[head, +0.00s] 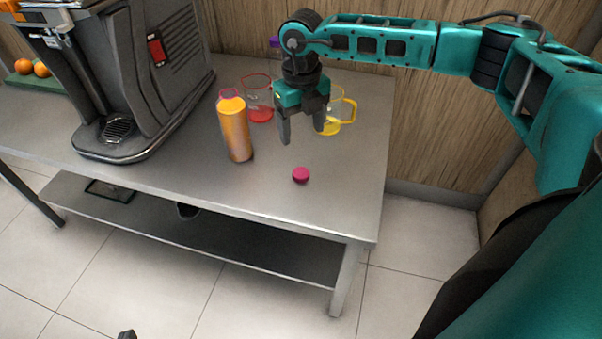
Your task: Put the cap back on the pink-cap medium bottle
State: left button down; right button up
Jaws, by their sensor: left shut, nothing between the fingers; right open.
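The medium bottle (236,130) stands upright on the metal table, filled with orange liquid. Its top has a pinkish clear neck and no cap on it. The pink cap (300,175) lies on the table to the right of the bottle, nearer the front edge. My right gripper (303,135) points down with its fingers apart and empty, above the table and behind the cap. It is apart from both cap and bottle. Only a small dark tip of my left gripper (127,335) shows at the bottom edge, low in front of the table, away from both.
A red-rimmed glass container (258,100) stands behind the bottle. A yellow-handled jug (345,110) stands behind my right gripper, partly hidden. A purple-topped item (274,42) is mostly hidden. The large juicer (150,70) fills the table's left. The table's front right is clear.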

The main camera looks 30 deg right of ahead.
jog(key=b, duration=0.1)
send_over(301, 173)
notch_tip(301, 173, down, 8)
jog(key=shift+r, duration=0.15)
notch_tip(301, 173, down, 5)
jog(key=shift+f+b, duration=0.15)
jog(key=shift+b, duration=0.55)
jog(key=c, duration=1.1)
jog(key=shift+c, duration=0.2)
